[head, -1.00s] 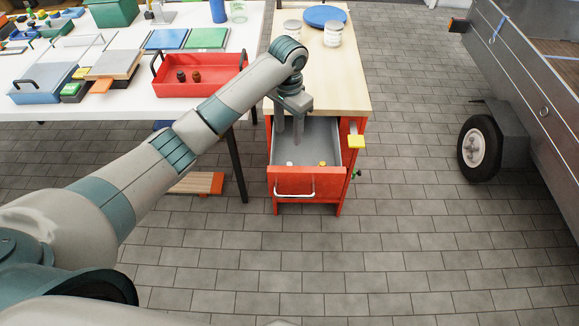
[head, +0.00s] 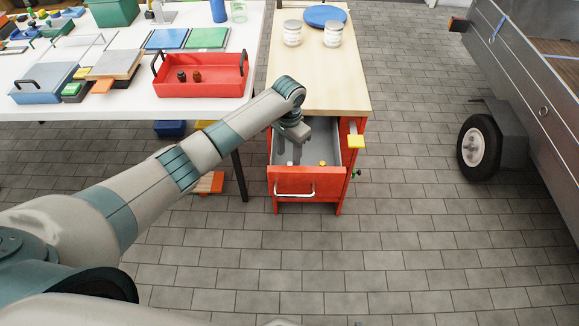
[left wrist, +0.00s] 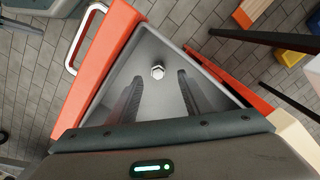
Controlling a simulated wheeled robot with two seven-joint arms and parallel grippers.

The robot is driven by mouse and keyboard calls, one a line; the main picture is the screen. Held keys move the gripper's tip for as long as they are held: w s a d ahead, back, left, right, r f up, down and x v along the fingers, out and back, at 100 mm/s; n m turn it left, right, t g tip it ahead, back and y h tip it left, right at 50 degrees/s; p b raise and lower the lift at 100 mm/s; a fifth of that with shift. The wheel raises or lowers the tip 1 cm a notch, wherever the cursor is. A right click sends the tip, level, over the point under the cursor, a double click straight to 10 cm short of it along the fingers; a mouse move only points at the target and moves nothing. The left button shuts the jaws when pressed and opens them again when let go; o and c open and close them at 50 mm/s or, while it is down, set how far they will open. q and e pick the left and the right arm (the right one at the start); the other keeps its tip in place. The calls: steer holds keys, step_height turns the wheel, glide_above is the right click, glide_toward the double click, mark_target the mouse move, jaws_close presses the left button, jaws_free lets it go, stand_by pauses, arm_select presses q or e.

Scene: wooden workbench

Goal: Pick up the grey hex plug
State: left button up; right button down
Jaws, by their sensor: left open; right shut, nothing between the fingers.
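The grey hex plug (left wrist: 157,72) lies on the floor of the open red drawer, pale with a six-sided outline. In the head view the plug (head: 290,163) is a small light spot near the drawer front. My left gripper (head: 293,157) reaches into the drawer from above. Its two fingers are apart and empty. In the left wrist view the plug shows between and just beyond the fingertips of the gripper (left wrist: 160,78). I cannot tell how high the fingertips are above it. My right gripper is not in view.
The drawer's red front (head: 295,184) with its white handle and its side walls surround the fingers. Two white jars (head: 292,33) stand on the wooden top above. A white table with a red tray (head: 215,88) is to the left.

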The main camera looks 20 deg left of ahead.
mark_target(289, 164)
arm_select(q)
steer(key=shift+s+d+f+p, duration=0.1)
steer(key=shift+f+p, duration=0.1)
steer(key=shift+f, duration=1.1)
steer(key=shift+s+f+p, duration=0.1)
steer(key=shift+f+p, duration=0.05)
steer(key=shift+f, duration=1.15)
jaws_close()
